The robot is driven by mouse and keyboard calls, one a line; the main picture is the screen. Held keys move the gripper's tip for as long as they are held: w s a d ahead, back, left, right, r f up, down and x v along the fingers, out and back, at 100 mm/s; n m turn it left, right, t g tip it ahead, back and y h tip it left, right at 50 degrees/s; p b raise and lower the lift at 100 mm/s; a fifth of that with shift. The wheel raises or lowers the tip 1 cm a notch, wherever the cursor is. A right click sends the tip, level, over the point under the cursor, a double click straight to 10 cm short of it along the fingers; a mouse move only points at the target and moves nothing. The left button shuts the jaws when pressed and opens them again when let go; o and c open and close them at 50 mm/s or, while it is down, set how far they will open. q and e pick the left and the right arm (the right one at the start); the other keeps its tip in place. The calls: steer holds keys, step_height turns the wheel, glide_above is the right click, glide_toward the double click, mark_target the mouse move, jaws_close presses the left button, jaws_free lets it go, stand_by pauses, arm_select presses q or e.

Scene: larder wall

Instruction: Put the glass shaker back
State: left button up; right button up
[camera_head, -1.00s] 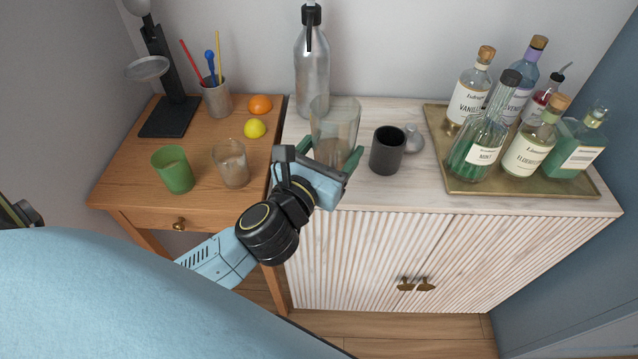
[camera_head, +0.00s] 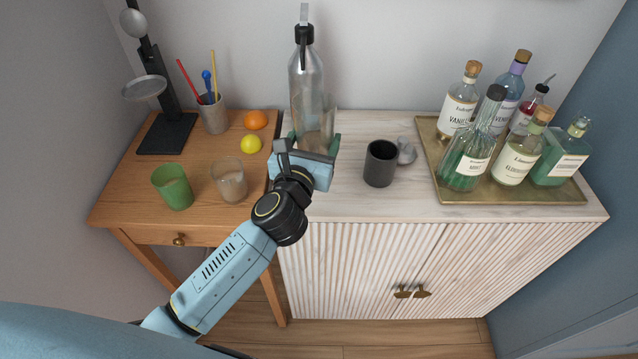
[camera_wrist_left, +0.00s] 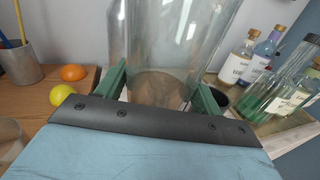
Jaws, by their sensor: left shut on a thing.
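The clear glass shaker (camera_head: 317,128) stands upright in the head view, over the left part of the pale cabinet top and in front of the tall bottle. My left gripper (camera_head: 312,146) is shut around its lower part. In the left wrist view the shaker (camera_wrist_left: 165,45) fills the middle, between the two green fingers of the gripper (camera_wrist_left: 164,88). I cannot tell whether its base touches the cabinet top. My right gripper is not in view.
A tall siphon bottle (camera_head: 307,75) stands close behind the shaker. A dark cup (camera_head: 380,164) and a small metal piece (camera_head: 406,151) are to its right. A brass tray (camera_head: 512,193) holds several bottles. Left, a wooden table (camera_head: 140,203) carries a green cup (camera_head: 172,187) and a glass (camera_head: 230,181).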

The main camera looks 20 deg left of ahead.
arm_select(q)
steer(key=shift+w+d+r, duration=0.1)
steer(key=shift+w+d, duration=0.25)
steer(key=shift+w, duration=0.15)
step_height(320, 180, down, 5)
steer(key=b, duration=0.2)
steer(key=shift+w+d+b, duration=0.1)
steer(key=shift+w+b, duration=0.05)
steer(key=shift+b, duration=0.25)
steer(key=shift+f+b, duration=1.35)
steer(key=shift+f, duration=1.15)
steer(key=o, duration=1.1)
steer(key=shift+f, duration=0.25)
steer(key=o, duration=0.5)
steer(key=shift+c, duration=0.2)
